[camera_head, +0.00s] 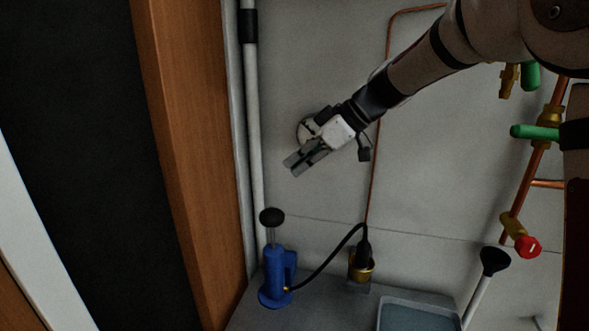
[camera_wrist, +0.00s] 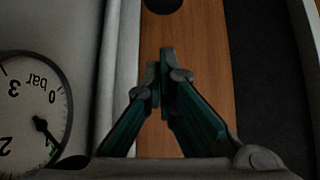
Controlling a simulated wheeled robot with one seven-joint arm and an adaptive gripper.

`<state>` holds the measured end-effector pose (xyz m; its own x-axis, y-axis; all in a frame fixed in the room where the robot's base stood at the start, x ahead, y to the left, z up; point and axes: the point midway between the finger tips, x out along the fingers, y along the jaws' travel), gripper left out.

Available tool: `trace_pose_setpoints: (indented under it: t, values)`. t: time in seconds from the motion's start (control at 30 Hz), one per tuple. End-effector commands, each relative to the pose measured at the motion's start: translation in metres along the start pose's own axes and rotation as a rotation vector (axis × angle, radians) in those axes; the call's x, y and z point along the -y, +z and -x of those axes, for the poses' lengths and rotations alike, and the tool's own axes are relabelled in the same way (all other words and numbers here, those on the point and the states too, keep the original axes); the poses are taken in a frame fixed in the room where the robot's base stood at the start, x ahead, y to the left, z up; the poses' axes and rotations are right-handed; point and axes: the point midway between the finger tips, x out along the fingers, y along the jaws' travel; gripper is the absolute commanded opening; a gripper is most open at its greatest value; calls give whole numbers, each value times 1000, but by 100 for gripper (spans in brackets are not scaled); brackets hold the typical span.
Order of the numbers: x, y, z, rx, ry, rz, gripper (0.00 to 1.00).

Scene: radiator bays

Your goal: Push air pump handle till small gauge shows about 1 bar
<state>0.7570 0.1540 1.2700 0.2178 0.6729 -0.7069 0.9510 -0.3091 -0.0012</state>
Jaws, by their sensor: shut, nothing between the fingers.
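The blue air pump (camera_head: 273,279) stands upright on the grey floor in the head view. Its black round handle (camera_head: 271,217) sits raised on a thin rod above the body. My gripper (camera_head: 291,165) is shut and empty, above and slightly right of the handle, clear of it. In the wrist view my gripper (camera_wrist: 163,62) has its fingertips together. A round white gauge (camera_wrist: 30,105) marked "bar" shows upside down at the left of that view, cut off by the edge. Its dark needle points to the lower right, past 0, near a green mark.
A black hose (camera_head: 325,266) runs from the pump to a brass fitting (camera_head: 361,268). A white pipe (camera_head: 252,120) and a wooden post (camera_head: 185,150) stand left of the pump. A grey tray (camera_head: 420,315) and copper pipework with a red knob (camera_head: 528,247) are at right.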

Motion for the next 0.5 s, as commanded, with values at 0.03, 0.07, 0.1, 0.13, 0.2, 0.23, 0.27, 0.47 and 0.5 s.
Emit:
trace_pose_setpoints:
  t: [0.03, 0.07, 0.1, 0.13, 0.2, 0.23, 0.27, 0.47, 0.5]
  values:
    - [2, 0, -9, 2, -4, 0, 0]
    - [2, 0, -15, 2, -5, 0, 0]
    - [2, -1, -23, 1, -5, 0, 0]
    - [3, -1, -29, 1, -5, -1, 0]
    - [3, -1, -43, 2, -5, 0, 0]
    - [3, -1, -49, 2, -5, 1, 0]
    - [3, 0, -55, 2, -4, 0, 0]
    - [2, 8, -86, 3, -2, -3, 0]
    - [2, 12, -90, 2, -2, -3, 0]
